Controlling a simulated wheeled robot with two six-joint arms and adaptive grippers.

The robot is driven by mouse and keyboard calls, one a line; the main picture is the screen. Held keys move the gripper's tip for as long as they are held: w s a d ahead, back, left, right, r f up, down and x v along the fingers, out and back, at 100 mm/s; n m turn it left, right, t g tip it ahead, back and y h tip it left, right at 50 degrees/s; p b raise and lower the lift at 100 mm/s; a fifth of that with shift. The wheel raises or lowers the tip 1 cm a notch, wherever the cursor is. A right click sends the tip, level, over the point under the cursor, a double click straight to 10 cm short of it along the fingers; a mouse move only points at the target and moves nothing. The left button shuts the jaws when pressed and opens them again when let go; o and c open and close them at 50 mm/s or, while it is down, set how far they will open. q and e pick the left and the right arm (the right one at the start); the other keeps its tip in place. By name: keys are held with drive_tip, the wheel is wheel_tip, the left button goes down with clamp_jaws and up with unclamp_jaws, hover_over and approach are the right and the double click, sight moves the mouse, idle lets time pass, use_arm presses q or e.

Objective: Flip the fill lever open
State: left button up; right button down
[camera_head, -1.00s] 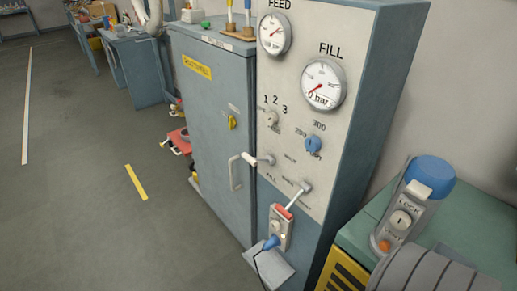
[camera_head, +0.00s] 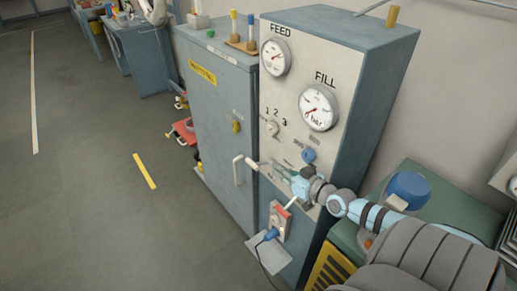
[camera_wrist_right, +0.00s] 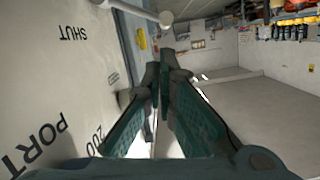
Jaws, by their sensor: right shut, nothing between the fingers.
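On the grey panel, a lever with a white grip (camera_head: 250,162) sticks out to the left below the selector knob; I take it as the fill lever, as small lettering that seems to read FILL was below it earlier. In the right wrist view a pale lever (camera_wrist_right: 138,10) crosses the top, beyond the fingertips. My right gripper (camera_head: 279,168) is in front of the panel, just right of this lever. In the wrist view its dark green fingers (camera_wrist_right: 166,58) are shut and empty, apart from the lever. My left gripper is not in view.
A second lever (camera_head: 291,202) slants down to the left under my right wrist, above a socket with a blue plug (camera_head: 271,234). A blue knob (camera_head: 308,155) and the FILL gauge (camera_head: 318,107) sit above. A blue cabinet (camera_head: 215,115) stands left; the floor beyond is open.

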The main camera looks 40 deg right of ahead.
sight(252, 164)
drive_tip(key=shift+w+a+r, duration=0.1)
drive_tip(key=shift+r, duration=0.25)
drive_tip(key=b+x, duration=0.5)
drive_tip(key=x, duration=0.5)
drive_tip(key=shift+a, duration=0.1)
drive_tip(key=shift+w+a+f, duration=0.1)
